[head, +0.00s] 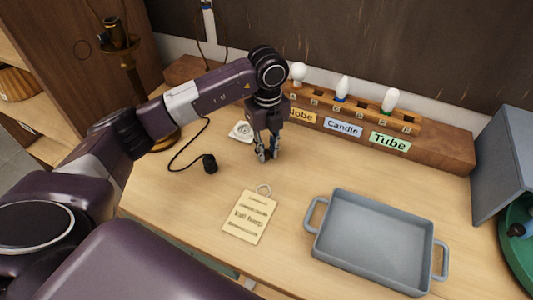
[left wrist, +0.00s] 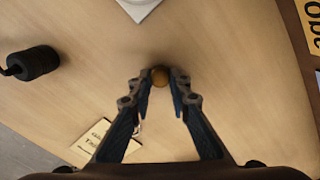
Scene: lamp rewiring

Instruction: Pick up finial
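The finial (left wrist: 160,76) is a small brass-coloured ball in the left wrist view, between the tips of my left gripper. My left gripper (left wrist: 161,88) points down at the table, its fingers apart with a narrow gap beside the ball. In the head view the left gripper (head: 267,155) is low over the wooden table, in front of the bulb rack. The finial cannot be made out there. My right gripper does not show.
A black socket (head: 210,163) on a cord lies left of the gripper, near a white plate (head: 241,131). A tag (head: 250,218) and a grey tray (head: 372,242) are nearer. The bulb rack (head: 440,147) stands behind; a brass lamp (head: 133,80) stands back left.

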